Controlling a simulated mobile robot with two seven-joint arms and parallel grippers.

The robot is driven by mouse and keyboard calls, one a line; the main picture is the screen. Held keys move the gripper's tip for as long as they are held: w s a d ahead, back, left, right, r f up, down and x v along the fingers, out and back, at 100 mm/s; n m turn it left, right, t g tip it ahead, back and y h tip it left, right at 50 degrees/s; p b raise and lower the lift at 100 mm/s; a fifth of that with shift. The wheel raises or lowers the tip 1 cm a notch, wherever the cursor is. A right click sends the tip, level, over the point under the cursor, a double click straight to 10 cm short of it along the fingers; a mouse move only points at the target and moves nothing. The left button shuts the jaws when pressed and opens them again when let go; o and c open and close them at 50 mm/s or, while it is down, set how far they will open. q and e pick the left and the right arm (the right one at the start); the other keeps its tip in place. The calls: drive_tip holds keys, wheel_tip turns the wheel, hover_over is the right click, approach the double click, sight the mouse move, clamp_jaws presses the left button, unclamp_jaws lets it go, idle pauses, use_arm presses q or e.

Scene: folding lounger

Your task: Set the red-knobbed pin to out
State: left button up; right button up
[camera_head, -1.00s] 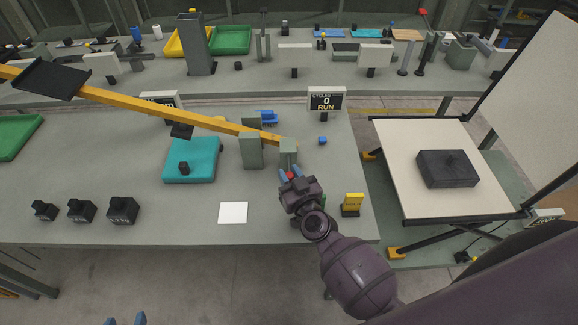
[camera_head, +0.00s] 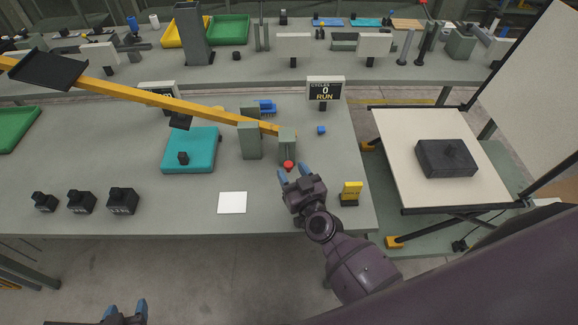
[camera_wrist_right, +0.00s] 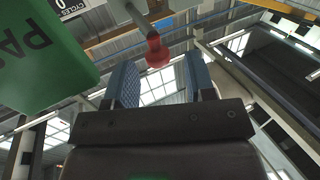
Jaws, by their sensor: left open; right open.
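The red-knobbed pin (camera_head: 288,165) shows in the head view as a red knob at the front of a grey-green post (camera_head: 287,143), where the yellow beam ends. In the right wrist view the red knob (camera_wrist_right: 157,50) sits on a grey rod, beyond and between my blue fingertips, with a gap around it. My right gripper (camera_head: 294,174) is open and empty, just in front of the knob; its fingers also show in the right wrist view (camera_wrist_right: 160,85). My left gripper (camera_head: 126,305) is open and empty at the bottom left, below the table's front edge.
The yellow beam (camera_head: 150,99) slopes across the table between two posts. A sign (camera_head: 325,90) reads "CYCLES 0 RUN". A green sign (camera_wrist_right: 40,50) is close by.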

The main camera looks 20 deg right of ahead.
drive_tip(key=s, duration=0.8)
drive_tip(key=shift+d, duration=0.45)
drive_tip(key=s+d+f+g+h, duration=0.2)
drive_tip(key=s+d+f+g, duration=0.4)
drive_tip(key=s+d, duration=0.4)
drive_tip(key=shift+s+d+f, duration=0.35)
drive_tip(key=shift+s+f, duration=0.1)
drive_tip(key=shift+f, duration=0.35)
